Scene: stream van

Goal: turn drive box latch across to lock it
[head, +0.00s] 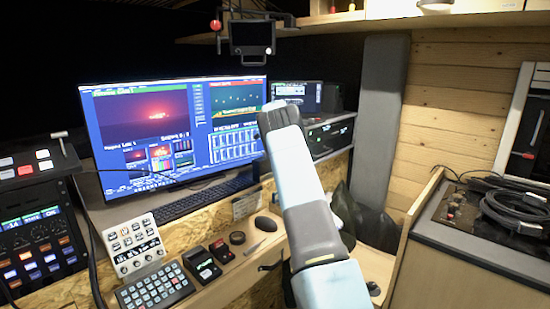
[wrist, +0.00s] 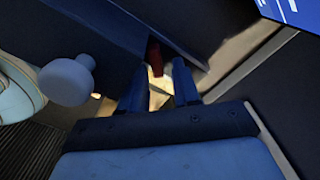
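My gripper (wrist: 159,68) shows in the wrist view with its two dark fingers apart. A small dark-red piece (wrist: 154,56) shows beyond and between the fingertips, beside a dark flat panel (wrist: 105,35). It may be the drive box latch, but I cannot tell for sure, nor whether a finger touches it. A bright, wood-coloured patch lies behind the gap.
A pale round knob (wrist: 68,80) stands left of the fingers in the wrist view. In the head view a wide monitor (head: 170,135), keyboard (head: 205,195), small control pads (head: 155,288) and a mouse (head: 265,223) lie around the arm. Coiled cables (head: 515,208) rest on the right counter.

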